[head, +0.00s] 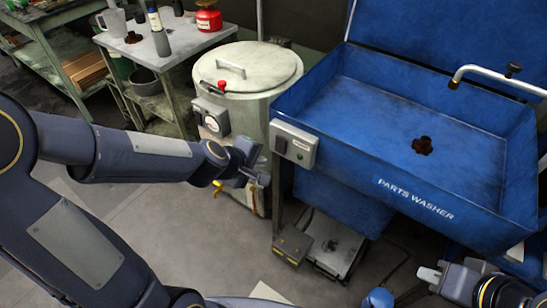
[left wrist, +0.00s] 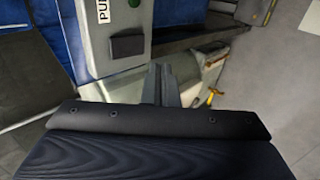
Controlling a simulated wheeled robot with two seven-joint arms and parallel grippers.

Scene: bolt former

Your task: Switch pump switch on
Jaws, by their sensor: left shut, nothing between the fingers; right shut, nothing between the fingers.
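The grey pump switch box (head: 293,143) is fixed to the front left corner of the blue parts washer (head: 440,185). A dark square switch (head: 281,146) is on its face; whether it is on or off I cannot tell. In the left wrist view the box (left wrist: 97,62) carries a label starting "PU", with the dark switch (left wrist: 126,46) beside it. My left gripper (head: 262,176) is shut and empty, just left of the box and apart from it. Its fingertips (left wrist: 160,72) show below right of the switch. My right gripper (head: 428,274) is shut and empty at the bottom right.
A round lidded metal drum (head: 245,75) with a gauge stands behind my left gripper. A worktable (head: 165,60) with bottles and a red can (head: 208,18) is further back. A pedal (head: 292,245) sits on the floor.

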